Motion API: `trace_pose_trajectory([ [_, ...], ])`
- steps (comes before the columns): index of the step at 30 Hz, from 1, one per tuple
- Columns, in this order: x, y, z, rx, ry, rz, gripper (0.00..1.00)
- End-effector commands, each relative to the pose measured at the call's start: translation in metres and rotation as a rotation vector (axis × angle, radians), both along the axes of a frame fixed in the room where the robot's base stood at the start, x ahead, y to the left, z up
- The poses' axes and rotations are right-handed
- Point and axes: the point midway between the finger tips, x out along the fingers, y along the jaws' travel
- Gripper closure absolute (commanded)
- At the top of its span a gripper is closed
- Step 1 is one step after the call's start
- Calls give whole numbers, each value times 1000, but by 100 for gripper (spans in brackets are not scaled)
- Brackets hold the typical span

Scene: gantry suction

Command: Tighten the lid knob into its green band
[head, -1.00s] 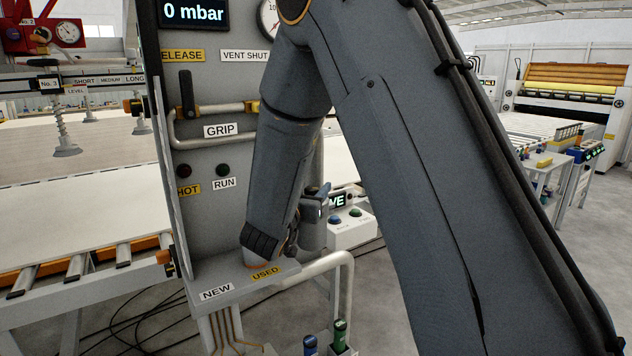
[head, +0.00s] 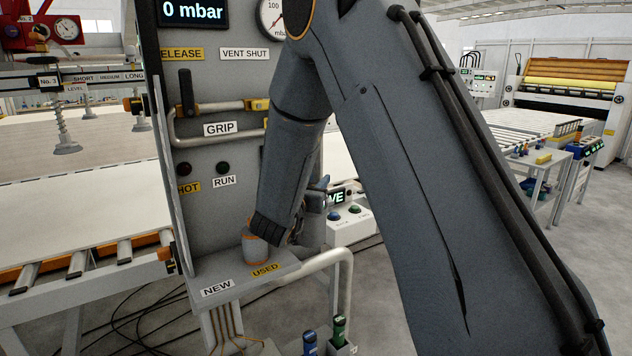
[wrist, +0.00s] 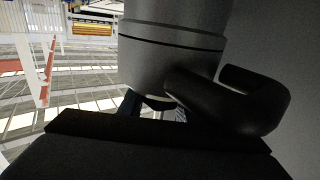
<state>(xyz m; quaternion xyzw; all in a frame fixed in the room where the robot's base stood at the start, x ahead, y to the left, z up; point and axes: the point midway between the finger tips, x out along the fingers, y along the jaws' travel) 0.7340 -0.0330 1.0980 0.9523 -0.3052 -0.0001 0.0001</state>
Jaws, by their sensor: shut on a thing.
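In the wrist view, a grey cylindrical housing (wrist: 172,60) with a dark seam fills the upper middle. A black bent bar (wrist: 240,112), which looks like the lid knob, curves out at its lower right. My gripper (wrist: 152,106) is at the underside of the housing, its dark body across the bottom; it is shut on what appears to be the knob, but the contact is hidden. In the head view, my forearm hides most of the gripper, and part of the grey housing (head: 312,225) shows behind it. No green band can be made out.
A control panel (head: 210,100) with a GRIP lever (head: 186,92) stands close on the left. A ledge labelled NEW and USED (head: 240,283) lies under my wrist, with a pipe rail (head: 345,262) beside it. A white button box (head: 348,220) stands behind.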

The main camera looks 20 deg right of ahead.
Motion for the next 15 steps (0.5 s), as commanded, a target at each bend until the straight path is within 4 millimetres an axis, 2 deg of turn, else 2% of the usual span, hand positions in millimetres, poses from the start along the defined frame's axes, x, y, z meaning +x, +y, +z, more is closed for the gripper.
trace_pose_trajectory([
  [9,-3,-4,1,0,-3,-156,92],
  [15,-5,-6,1,0,-1,-189,92],
])
